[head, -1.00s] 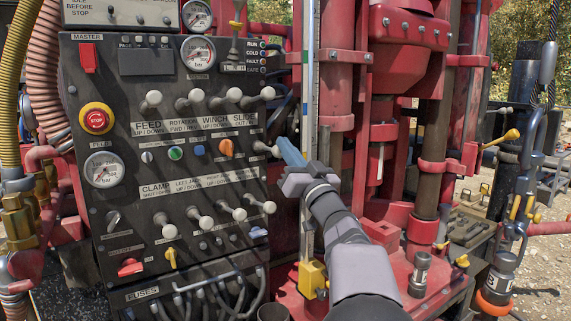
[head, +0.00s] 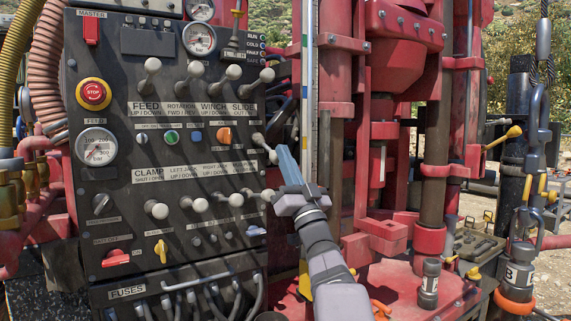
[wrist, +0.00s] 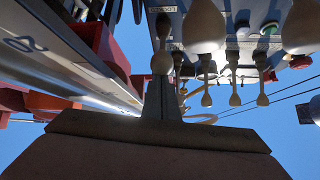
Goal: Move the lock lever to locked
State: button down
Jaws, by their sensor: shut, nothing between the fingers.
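The lever I take to be the lock lever (head: 262,146) sticks out at the right edge of the dark control panel (head: 110,185), below the SLIDE label. It is a thin stem with a pale ball knob, slanting down to the right; its own label is unreadable. My gripper (head: 285,156) is shut and empty, its blue-grey fingers just right of the knob. In the wrist view the closed fingers (wrist: 163,100) point at a pale knob (wrist: 162,62) right at their tips. I cannot tell whether they touch.
Pale-knobbed levers stand in an upper row (head: 194,70) and a lower row (head: 200,205); the lower row's rightmost knob (head: 268,195) is close to my gripper. A red stop button (head: 93,94) is at the left. Red rig columns (head: 336,70) stand close on the right.

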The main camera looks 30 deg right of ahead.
jog(key=shift+w+f, duration=0.15)
jog(key=shift+f, duration=0.25)
jog(key=shift+r, duration=0.1)
jog(key=s+f+b, duration=0.3)
jog(key=s+f, duration=0.1)
jog(key=s, duration=0.4)
jog(key=shift+s, duration=0.35)
dwell(0.4)
jog(key=shift+d+f, duration=0.1)
